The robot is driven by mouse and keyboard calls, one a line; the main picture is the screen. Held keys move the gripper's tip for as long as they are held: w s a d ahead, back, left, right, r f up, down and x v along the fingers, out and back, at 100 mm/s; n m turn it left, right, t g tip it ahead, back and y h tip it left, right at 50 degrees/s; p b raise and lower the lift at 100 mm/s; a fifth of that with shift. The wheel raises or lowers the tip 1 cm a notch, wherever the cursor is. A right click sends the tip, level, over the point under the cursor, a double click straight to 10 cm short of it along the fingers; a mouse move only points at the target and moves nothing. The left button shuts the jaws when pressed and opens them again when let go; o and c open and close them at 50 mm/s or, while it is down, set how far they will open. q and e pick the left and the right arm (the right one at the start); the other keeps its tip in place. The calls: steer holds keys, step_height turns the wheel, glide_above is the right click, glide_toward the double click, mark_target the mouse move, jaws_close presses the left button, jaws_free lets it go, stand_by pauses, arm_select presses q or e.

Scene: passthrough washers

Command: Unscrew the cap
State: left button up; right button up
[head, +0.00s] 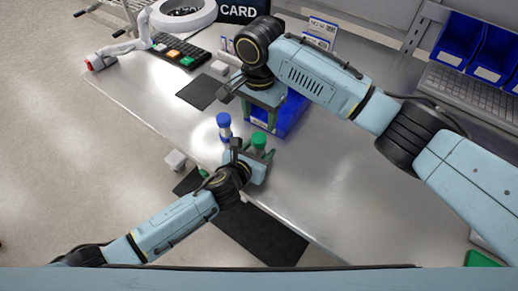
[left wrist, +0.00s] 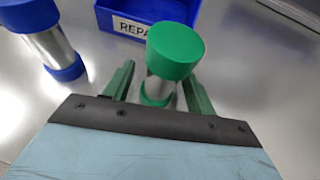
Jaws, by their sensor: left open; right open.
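A metal cylinder with a green cap (head: 259,138) stands upright on the bench; the cap is large in the left wrist view (left wrist: 175,49), with a green base below. My left gripper (head: 262,150) is open, its green fingers reaching to either side of the cylinder's lower body, below the cap. I cannot tell whether they touch it. A second cylinder with blue ends (head: 224,119) stands to the left, also in the left wrist view (left wrist: 44,40). My right gripper (head: 260,114) is open, pointing down beside the blue bin, above and beyond the green cap, and appears empty.
A blue bin (head: 292,114) with a label starting "REPA" stands just behind the cylinders. Keyboard (head: 180,51), dark mat (head: 200,91) and small white boxes are farther back. The bench (head: 330,190) is clear at front right.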

arm_select(q)
steer(key=shift+w+d+f, duration=0.1)
steer(key=shift+w+d, duration=0.05)
steer(key=shift+w, duration=0.1)
jaws_close()
stand_by(0.3)
